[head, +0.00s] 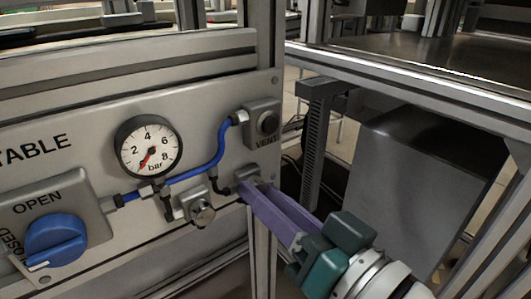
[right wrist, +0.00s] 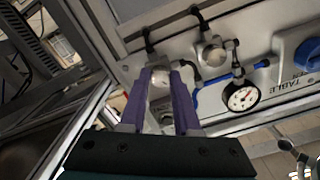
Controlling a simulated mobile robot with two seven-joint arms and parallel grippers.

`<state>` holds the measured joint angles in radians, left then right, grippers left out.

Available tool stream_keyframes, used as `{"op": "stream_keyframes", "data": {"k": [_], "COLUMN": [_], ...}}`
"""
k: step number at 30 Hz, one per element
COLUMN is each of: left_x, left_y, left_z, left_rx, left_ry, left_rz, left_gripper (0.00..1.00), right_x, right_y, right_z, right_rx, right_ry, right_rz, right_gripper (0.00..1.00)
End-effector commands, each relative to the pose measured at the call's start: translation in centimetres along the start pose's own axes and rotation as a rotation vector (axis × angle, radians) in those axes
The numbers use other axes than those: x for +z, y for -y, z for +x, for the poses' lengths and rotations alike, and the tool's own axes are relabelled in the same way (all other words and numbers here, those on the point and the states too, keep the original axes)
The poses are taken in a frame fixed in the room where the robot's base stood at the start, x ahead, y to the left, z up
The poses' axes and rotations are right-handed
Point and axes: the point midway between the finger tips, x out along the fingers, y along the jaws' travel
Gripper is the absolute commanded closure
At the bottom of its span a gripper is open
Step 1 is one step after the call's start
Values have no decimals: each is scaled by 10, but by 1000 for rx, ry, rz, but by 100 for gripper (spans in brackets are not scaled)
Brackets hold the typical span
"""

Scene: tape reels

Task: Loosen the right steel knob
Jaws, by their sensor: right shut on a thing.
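The right steel knob (right wrist: 160,77) is between the purple fingertips of my right gripper (right wrist: 161,78) in the right wrist view. In the head view my right gripper (head: 250,187) reaches in from the lower right, and its fingers hide most of that knob at the panel's right edge. The gripper is shut on the knob. The left steel knob (head: 202,212) stands free on the panel, and it also shows in the right wrist view (right wrist: 212,54). My left gripper is not in view.
The grey panel (head: 90,105) carries a pressure gauge (head: 148,146) with its needle low, a blue valve handle (head: 56,238) and blue tubing (head: 205,167). The vent button (head: 268,122) sits just above my fingers. A metal frame post and a dark grey box (head: 410,180) stand to the right.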

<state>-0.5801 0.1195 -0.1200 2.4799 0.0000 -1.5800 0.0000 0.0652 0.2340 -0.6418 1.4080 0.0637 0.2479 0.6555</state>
Motion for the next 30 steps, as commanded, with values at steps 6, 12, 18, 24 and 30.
{"op": "stream_keyframes", "data": {"k": [6,12,18,24,30], "left_x": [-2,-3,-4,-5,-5], "left_y": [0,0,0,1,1], "left_z": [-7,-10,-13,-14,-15], "left_rx": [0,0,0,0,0], "left_ry": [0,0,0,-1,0], "left_rz": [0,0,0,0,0], "left_gripper": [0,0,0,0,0], "right_x": [-2,-1,-1,-1,-1], "right_y": [0,0,0,0,0], "right_z": [0,0,0,0,0], "right_rx": [0,0,0,0,-1], "right_ry": [-1,-2,0,-2,-2], "right_rz": [-206,-397,-581,-738,-855], "right_gripper": [100,100,100,100,100]}}
